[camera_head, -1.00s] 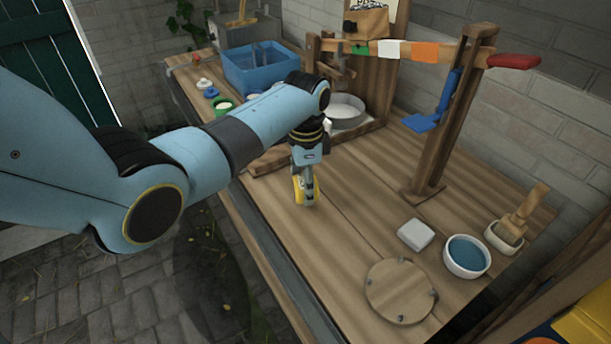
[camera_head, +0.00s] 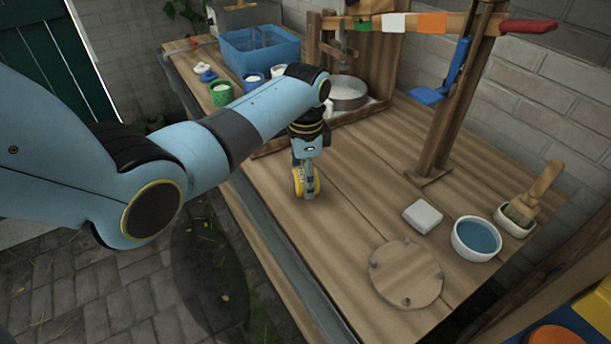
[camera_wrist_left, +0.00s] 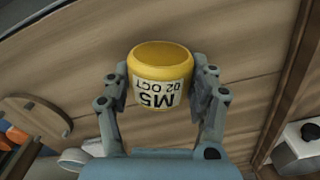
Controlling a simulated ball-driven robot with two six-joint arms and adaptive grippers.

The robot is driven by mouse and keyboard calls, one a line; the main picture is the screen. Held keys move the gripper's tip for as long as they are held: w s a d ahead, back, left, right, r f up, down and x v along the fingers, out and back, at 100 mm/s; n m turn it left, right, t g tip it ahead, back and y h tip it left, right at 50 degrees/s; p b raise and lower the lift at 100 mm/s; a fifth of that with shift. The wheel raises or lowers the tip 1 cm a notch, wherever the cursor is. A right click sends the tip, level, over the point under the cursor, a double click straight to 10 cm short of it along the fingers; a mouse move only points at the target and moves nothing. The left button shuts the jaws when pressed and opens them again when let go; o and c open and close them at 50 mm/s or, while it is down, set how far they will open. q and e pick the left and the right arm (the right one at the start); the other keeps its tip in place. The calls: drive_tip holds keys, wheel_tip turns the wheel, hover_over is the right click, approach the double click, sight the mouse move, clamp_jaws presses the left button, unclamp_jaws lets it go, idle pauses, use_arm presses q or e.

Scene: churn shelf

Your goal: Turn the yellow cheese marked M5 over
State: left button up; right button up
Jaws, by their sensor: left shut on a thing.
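The yellow cheese marked M5 (camera_wrist_left: 161,66) is held between the two fingers of my left gripper (camera_wrist_left: 160,80) in the left wrist view. Its white label reads "M5 02 OCT" and appears upside down there. In the head view the cheese (camera_head: 314,184) shows as a yellow round edge beside the fingers of my left gripper (camera_head: 305,182), low over the wooden bench. The gripper hides part of it. I cannot tell whether the cheese touches the bench. My right gripper is not in view.
On the wooden bench (camera_head: 340,235) are a round board (camera_head: 406,275), a pale block (camera_head: 422,217), a bowl of blue liquid (camera_head: 476,239) and a brush in a dish (camera_head: 516,219). A wooden press frame (camera_head: 455,120) stands behind. Bench around the cheese is clear.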

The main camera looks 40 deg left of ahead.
use_arm(q)
drive_tip(key=shift+f, duration=0.2)
idle(0.6)
drive_tip(key=o, duration=1.3)
drive_tip(key=shift+r, duration=0.25)
wheel_tip(320, 180, up, 12)
drive_tip(key=shift+f, duration=0.25)
